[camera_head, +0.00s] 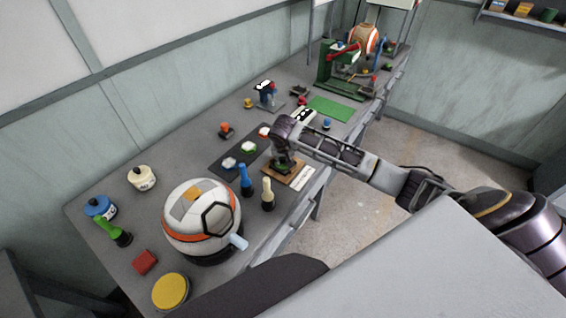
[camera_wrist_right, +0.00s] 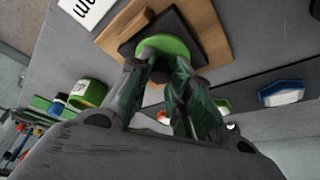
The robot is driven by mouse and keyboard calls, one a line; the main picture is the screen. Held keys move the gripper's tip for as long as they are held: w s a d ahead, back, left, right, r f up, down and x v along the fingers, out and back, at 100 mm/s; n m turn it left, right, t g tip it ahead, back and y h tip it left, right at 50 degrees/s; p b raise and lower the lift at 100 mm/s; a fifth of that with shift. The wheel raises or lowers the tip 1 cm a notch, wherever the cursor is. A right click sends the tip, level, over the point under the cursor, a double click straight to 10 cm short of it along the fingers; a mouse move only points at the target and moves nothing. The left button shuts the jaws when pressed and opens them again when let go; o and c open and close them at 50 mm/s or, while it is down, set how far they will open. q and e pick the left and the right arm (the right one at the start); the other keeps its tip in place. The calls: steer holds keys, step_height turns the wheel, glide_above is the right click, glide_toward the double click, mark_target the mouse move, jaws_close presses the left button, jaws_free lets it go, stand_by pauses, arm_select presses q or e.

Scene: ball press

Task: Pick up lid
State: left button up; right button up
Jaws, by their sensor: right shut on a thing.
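A green round lid (camera_wrist_right: 168,44) lies in the right wrist view over a black square on a wooden board (camera_wrist_right: 212,38). My right gripper (camera_wrist_right: 160,72) has its fingers closed on the near side of the lid, with a dark grey knob-like part between them. In the head view my right gripper (camera_head: 284,164) points down over the same wooden board (camera_head: 294,180) at the table's front edge. The lid is mostly hidden there by the gripper. I cannot tell whether it touches the black square. My left gripper is not in view.
A white and orange ball (camera_head: 185,222) stands at the near left of the table (camera_head: 140,210). Blue (camera_head: 245,178) and cream (camera_head: 267,192) bottle-like tools stand close to the board. A dark mat (camera_head: 225,170) with small round pieces lies behind. A green press (camera_head: 335,75) stands farther back.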

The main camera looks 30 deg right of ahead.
mark_target(283, 159)
steer(key=shift+r, duration=0.1)
step_height(283, 159, up, 10)
stand_by(0.9)
steer(key=shift+r, duration=0.1)
stand_by(0.4)
